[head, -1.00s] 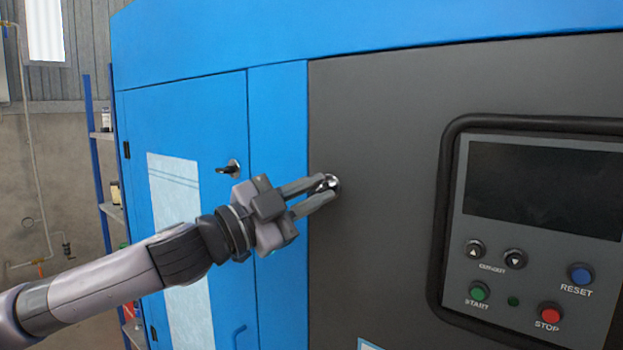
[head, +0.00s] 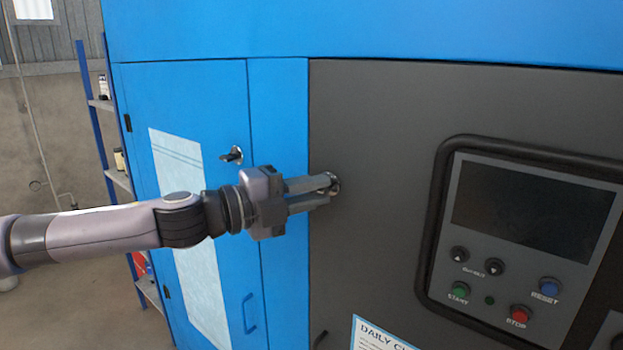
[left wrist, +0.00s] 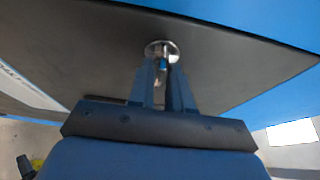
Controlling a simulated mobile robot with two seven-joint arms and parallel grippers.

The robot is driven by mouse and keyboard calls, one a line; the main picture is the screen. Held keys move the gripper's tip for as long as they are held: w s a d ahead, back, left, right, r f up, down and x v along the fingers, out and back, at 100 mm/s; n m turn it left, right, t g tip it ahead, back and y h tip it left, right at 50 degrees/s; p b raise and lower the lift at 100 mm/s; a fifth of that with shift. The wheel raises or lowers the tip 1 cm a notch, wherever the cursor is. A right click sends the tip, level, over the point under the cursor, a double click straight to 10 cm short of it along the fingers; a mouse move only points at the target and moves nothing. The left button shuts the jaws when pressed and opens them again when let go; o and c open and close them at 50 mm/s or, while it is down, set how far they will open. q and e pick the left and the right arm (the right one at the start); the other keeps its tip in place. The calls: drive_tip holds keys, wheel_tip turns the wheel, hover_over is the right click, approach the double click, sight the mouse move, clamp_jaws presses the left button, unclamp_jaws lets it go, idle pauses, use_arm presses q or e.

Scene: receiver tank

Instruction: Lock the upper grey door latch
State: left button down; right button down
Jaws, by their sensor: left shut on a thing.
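The upper grey door latch (head: 334,184) is a round metal fitting near the left edge of the dark grey door (head: 385,120). My left gripper (head: 328,190) reaches it from the left, and its fingers are shut on the latch's small handle. In the left wrist view the round silver plate of the latch (left wrist: 162,48) shows beyond the fingertips (left wrist: 166,75), with the metal handle between them. The fingers hide part of the handle in the head view. My right gripper is not in view.
A blue door (head: 190,100) with a black latch (head: 232,155) and a blue pull handle (head: 249,313) is to the left. A control panel (head: 530,240) with several buttons stands out at right. A shelf (head: 112,105) stands at far left.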

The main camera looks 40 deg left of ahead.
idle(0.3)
use_arm(q)
drive_tip(key=c, duration=1.2)
unclamp_jaws()
drive_tip(key=shift+b+v, duration=3.6)
drive_tip(key=shift+b, duration=1.8)
